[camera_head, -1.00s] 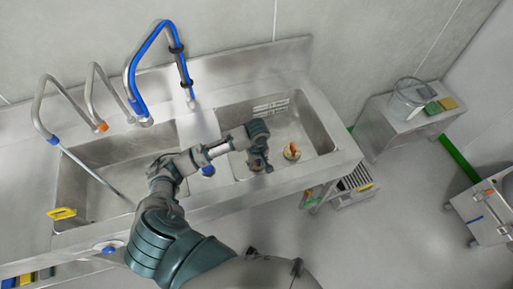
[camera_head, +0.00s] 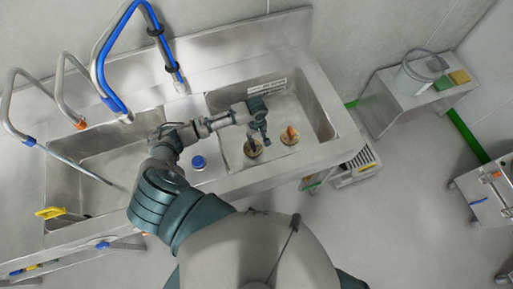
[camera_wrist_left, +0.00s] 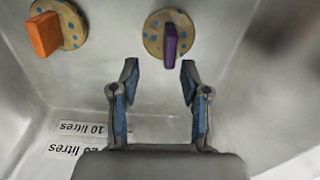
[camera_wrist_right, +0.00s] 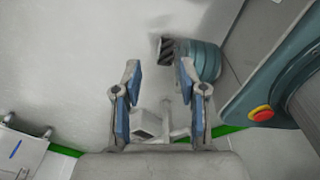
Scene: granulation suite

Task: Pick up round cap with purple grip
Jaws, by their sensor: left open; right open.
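The round cap with the purple grip (camera_wrist_left: 170,42) lies on the sink floor in the left wrist view, just beyond my left fingertips. It has a tan disc with blue spots and an upright purple grip. In the head view the cap (camera_head: 253,148) shows below my left gripper (camera_head: 263,127). That gripper (camera_wrist_left: 159,77) is open and empty, its fingers apart, with the cap near the line between them. A similar cap with an orange grip (camera_wrist_left: 45,33) lies to its left there, and at right in the head view (camera_head: 289,136). My right gripper (camera_wrist_right: 157,77) is open and empty above the floor.
The caps lie in the right basin (camera_head: 318,122) of a steel sink, with walls close around. Labels reading litres (camera_wrist_left: 80,130) mark the basin. Blue and grey taps (camera_head: 150,28) rise behind.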

